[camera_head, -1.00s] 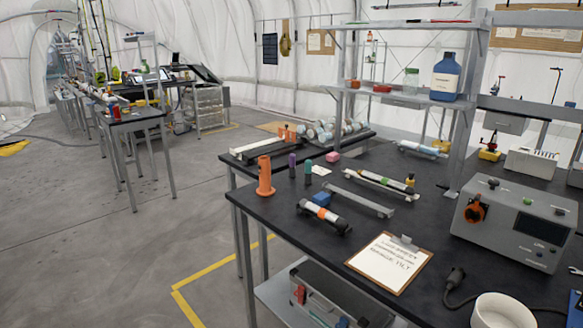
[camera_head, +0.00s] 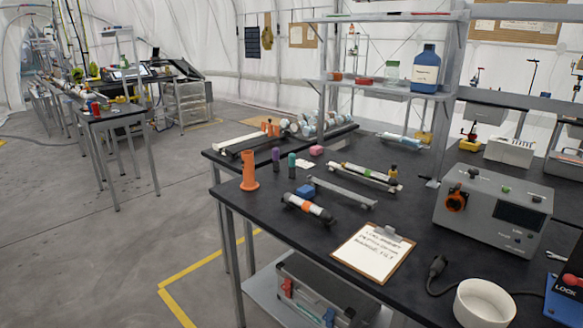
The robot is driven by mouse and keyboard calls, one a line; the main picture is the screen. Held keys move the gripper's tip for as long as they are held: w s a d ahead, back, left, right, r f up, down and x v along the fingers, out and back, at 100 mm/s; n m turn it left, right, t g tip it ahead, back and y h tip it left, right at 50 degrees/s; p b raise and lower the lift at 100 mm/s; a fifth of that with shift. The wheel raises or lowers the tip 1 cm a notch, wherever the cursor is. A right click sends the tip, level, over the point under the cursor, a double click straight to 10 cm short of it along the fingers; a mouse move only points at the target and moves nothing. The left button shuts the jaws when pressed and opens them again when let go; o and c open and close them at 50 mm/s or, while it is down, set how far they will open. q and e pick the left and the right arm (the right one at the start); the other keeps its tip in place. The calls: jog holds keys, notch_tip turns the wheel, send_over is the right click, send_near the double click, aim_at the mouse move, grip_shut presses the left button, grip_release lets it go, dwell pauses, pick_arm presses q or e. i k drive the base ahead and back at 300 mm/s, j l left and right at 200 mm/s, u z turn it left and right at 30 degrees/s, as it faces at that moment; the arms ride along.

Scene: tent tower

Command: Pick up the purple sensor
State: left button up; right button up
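The purple sensor (camera_head: 276,160) is a small upright cylinder on the black workbench (camera_head: 290,244). It stands near the bench's far left part, behind and to the right of an orange holder (camera_head: 249,171). A teal cylinder (camera_head: 292,165) stands just to its right. Neither of my grippers shows in the head view, so their state is hidden.
A clipboard (camera_head: 372,252), a white bowl (camera_head: 484,303) and a grey instrument box (camera_head: 492,210) stand nearer. Open floor lies left.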

aim_at(276, 151)
jog(key=i+j, duration=0.2)
jog(key=j, duration=0.15)
jog(key=i+j, duration=0.25)
jog(key=i+j+z, duration=0.1)
jog(key=j, duration=0.35)
jog(key=i+j, duration=0.3)
